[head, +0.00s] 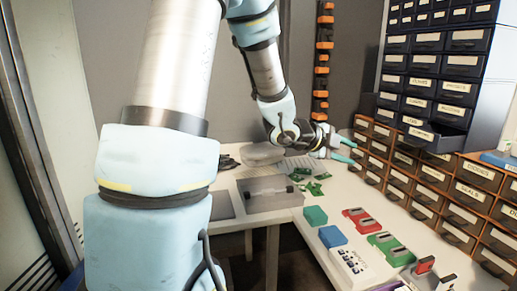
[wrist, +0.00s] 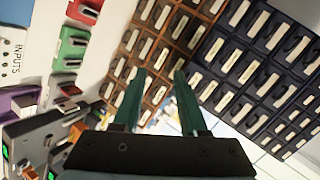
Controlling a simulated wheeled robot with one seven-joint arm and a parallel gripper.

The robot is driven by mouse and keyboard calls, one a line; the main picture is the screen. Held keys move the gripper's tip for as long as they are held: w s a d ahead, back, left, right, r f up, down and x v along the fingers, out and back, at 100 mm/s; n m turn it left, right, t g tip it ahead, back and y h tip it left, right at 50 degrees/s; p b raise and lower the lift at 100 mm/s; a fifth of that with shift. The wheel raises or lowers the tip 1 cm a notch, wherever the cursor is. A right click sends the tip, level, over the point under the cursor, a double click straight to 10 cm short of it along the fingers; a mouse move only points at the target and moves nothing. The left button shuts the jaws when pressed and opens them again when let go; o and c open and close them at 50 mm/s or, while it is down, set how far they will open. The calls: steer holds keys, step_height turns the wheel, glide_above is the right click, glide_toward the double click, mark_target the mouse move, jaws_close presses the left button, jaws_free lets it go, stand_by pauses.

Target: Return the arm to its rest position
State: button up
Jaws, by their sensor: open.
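My gripper (head: 343,147) is at the end of my bent arm, above the far part of the white table (head: 286,225), pointing right toward the drawer cabinets. Its two teal fingers are spread apart with nothing between them. The open fingers also show in the wrist view (wrist: 158,98), with the labelled drawers beyond them.
Brown drawers (head: 432,179) and dark blue drawers (head: 439,66) stand along the right; one blue drawer (head: 432,137) sticks out. Red and green modules (head: 387,243), a blue block (head: 332,236) and a grey case (head: 270,193) lie on the table. Green boards (head: 314,188) lie below my gripper.

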steer(key=w+a+f+n+t+y, duration=0.1)
steer(key=a+f+n+y, duration=0.25)
steer(key=a+n, duration=0.5)
steer(key=w+a+f+n+t+y, duration=0.15)
steer(key=a+n+y, duration=0.35)
steer(key=a, duration=0.6)
steer(key=s+a+f+n+g+y, duration=0.1)
steer(key=s+a+f+n+g, duration=0.1)
steer(key=s+a+n, duration=0.3)
steer(key=s+a+f+n+g+y, duration=0.2)
steer(key=s+a+n+g, duration=0.2)
steer(key=s+n, duration=0.3)
steer(key=s+a, duration=0.1)
steer(key=s, duration=0.2)
steer(key=shift+s+a+f, duration=0.2)
steer(key=shift+a+f, duration=0.15)
